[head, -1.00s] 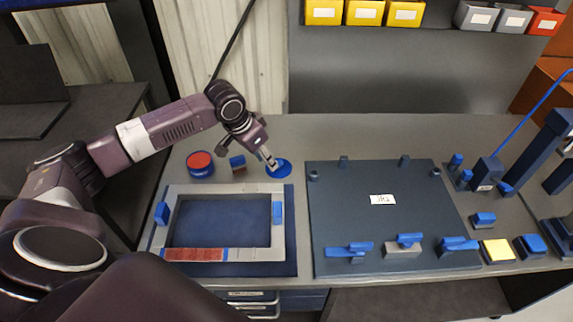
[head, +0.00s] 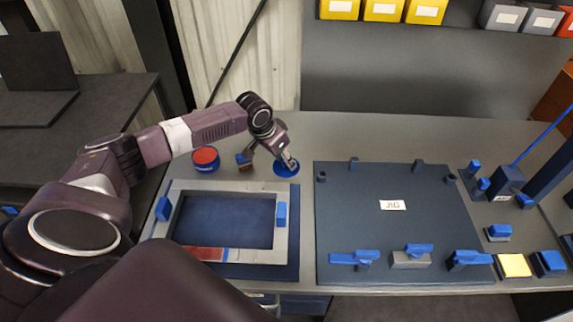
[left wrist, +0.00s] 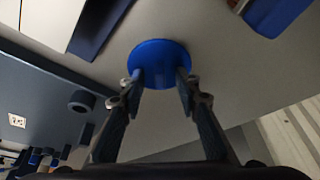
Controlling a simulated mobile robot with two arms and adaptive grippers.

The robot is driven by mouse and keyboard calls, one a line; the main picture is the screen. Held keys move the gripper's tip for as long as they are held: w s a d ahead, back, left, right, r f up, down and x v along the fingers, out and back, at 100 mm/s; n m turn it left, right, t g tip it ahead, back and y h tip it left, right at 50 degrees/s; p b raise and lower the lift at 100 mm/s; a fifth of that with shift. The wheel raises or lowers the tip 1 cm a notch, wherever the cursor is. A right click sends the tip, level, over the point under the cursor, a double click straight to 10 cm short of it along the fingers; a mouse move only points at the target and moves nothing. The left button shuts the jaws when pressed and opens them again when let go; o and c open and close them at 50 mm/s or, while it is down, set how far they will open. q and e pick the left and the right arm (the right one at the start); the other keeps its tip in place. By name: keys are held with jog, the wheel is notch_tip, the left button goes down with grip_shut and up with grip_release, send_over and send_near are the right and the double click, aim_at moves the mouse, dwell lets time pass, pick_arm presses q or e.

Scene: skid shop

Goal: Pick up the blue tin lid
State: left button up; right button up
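The blue tin lid (head: 282,173) is a round blue disc lying on the grey bench, behind the right corner of the grey frame. My left gripper (head: 291,165) is over it and hides part of it. In the left wrist view the lid (left wrist: 160,52) lies straight ahead, at the tips of my left gripper (left wrist: 159,84). The fingers are apart, one near each side of the lid; I cannot tell whether they touch it. My right gripper is not in view.
A blue tin with a red top (head: 205,157) and a small blue-and-brown block (head: 244,160) stand left of the lid. The grey frame (head: 222,255) lies in front. A dark jig board (head: 390,240) with several blue clamps is to the right. Bench behind the lid is clear.

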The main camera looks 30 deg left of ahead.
pick_arm(q)
grip_shut()
jog(key=shift+r, duration=0.2)
